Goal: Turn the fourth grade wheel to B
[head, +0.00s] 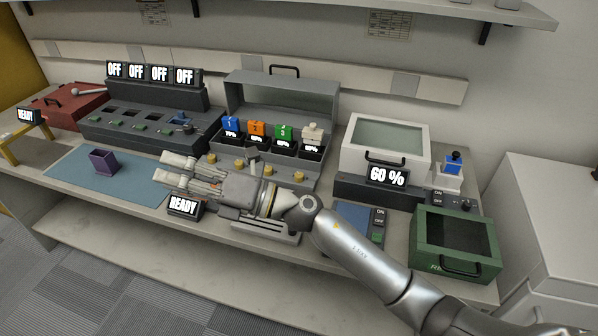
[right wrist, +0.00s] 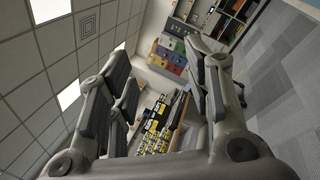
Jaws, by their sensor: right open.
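An open grey case (head: 320,100) at the middle of the bench holds blue, orange, green and cream radios with small displays before them. A row of yellow knobs, which look like the grade wheels, runs along its front. The rightmost, fourth knob (head: 298,177) stands in front of the cream radio (head: 312,133); its letter is too small to read. My right gripper (head: 172,172) is open and empty, pointing left in front of the case, with its fingers left of the knobs. The right wrist view shows its spread fingers (right wrist: 160,100) with nothing between them. My left gripper is not in view.
A READY display (head: 185,206) stands just below my right gripper. A charger row (head: 150,125) with OFF displays is at the left, beside a blue mat (head: 120,185) with a purple cup (head: 103,161). A white lidded box (head: 385,145), 60 % display (head: 387,175) and green box (head: 455,243) stand right.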

